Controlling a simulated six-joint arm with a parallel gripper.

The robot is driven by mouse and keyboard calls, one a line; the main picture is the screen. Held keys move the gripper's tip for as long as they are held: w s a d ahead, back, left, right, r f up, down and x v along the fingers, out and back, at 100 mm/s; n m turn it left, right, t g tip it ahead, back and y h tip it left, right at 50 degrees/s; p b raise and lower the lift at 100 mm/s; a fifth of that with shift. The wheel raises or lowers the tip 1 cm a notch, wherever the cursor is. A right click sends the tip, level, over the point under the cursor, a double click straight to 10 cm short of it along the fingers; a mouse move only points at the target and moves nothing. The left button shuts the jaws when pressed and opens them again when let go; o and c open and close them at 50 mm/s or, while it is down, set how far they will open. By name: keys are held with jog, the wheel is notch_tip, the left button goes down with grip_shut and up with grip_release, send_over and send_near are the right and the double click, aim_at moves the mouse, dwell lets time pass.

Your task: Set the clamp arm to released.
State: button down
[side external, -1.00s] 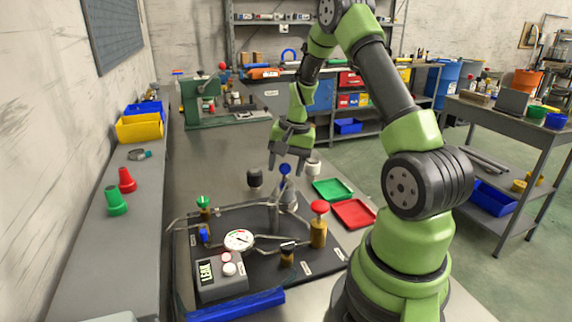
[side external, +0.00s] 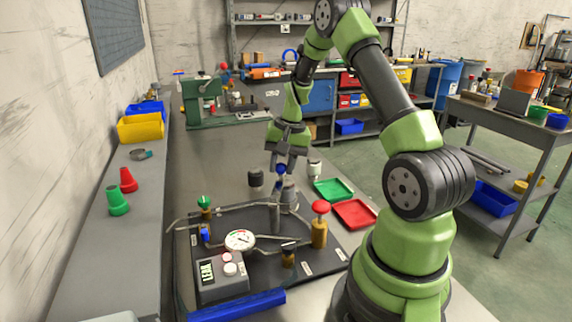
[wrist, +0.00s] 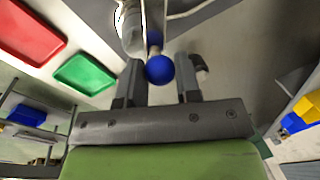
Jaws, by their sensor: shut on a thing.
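The clamp arm ends in a blue ball knob (side external: 281,169), which stands at the back of the dark fixture plate (side external: 262,222). The knob also shows in the wrist view (wrist: 160,69), between my fingers. My gripper (side external: 282,163) points down over the back of the plate and is shut on the blue knob. The arm's stem below the knob is partly hidden among the grey fittings, so its exact angle is hard to tell.
A red-capped brass post (side external: 319,225), a pressure gauge (side external: 239,240) and a display box (side external: 221,275) stand on the plate. A black-topped cylinder (side external: 256,180) and a white-topped one (side external: 314,168) flank my gripper. Green (side external: 333,189) and red (side external: 354,213) trays lie right.

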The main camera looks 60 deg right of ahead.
jog(key=w+a+n+g+y, duration=0.1)
jog(key=w+a+n, duration=0.6)
jog(key=n, duration=0.7)
jog(key=shift+a+g, duration=0.6)
jog(key=shift+g, duration=0.1)
jog(key=shift+a, duration=0.1)
jog(key=c, duration=0.8)
grip_release()
jog(key=shift+r, duration=0.1)
jog(key=r, duration=0.3)
jog(key=d+r, duration=0.1)
jog(key=r, duration=0.2)
jog(key=d+r, duration=0.1)
jog(key=r, duration=0.2)
jog(key=shift+w+r, duration=0.1)
jog(key=shift+r, duration=0.2)
